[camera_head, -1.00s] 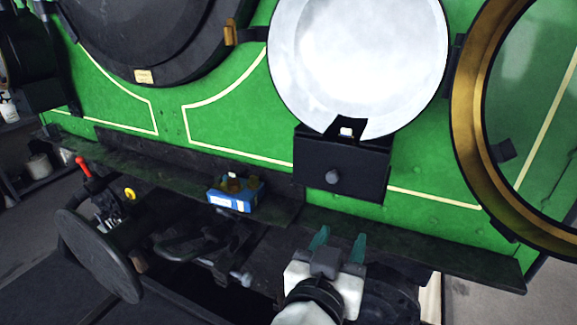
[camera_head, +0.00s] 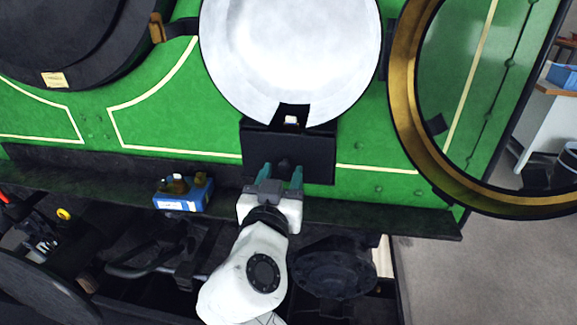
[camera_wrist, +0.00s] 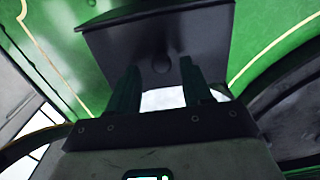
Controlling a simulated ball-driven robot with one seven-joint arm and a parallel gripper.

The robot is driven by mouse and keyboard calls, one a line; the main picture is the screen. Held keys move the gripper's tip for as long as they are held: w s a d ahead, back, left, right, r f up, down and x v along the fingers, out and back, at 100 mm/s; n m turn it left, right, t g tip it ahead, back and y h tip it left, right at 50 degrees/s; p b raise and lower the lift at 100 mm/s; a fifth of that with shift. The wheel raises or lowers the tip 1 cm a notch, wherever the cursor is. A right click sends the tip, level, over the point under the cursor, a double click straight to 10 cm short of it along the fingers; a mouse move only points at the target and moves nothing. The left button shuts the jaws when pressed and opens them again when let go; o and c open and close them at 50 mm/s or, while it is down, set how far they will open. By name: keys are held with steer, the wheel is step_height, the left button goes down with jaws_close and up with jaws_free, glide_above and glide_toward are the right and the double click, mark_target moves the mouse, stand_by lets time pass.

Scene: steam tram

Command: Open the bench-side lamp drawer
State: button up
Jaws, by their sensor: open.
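The lamp drawer (camera_head: 316,158) is a black box front under the round white lamp disc, on the green front of the tram. Its round dark knob (camera_head: 284,164) sits mid-front and shows in the wrist view (camera_wrist: 161,63) too. My gripper (camera_head: 282,172) is open, its two green fingers pointing at the drawer. In the wrist view the fingers (camera_wrist: 158,78) stand to either side of the knob's line, with the knob seen between and just past their tips. I cannot tell whether they reach around it. The drawer looks shut.
A blue box with brown items (camera_head: 181,204) sits on the dark ledge (camera_head: 380,217) left of my gripper. A large brass-rimmed round window door (camera_head: 403,100) hangs open at right. The lamp disc (camera_head: 291,55) is above the drawer.

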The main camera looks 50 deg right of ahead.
steer(key=shift+w+d, duration=0.25)
steer(key=shift+d, duration=0.2)
jaws_close()
steer(key=shift+f, duration=0.1)
stand_by(0.4)
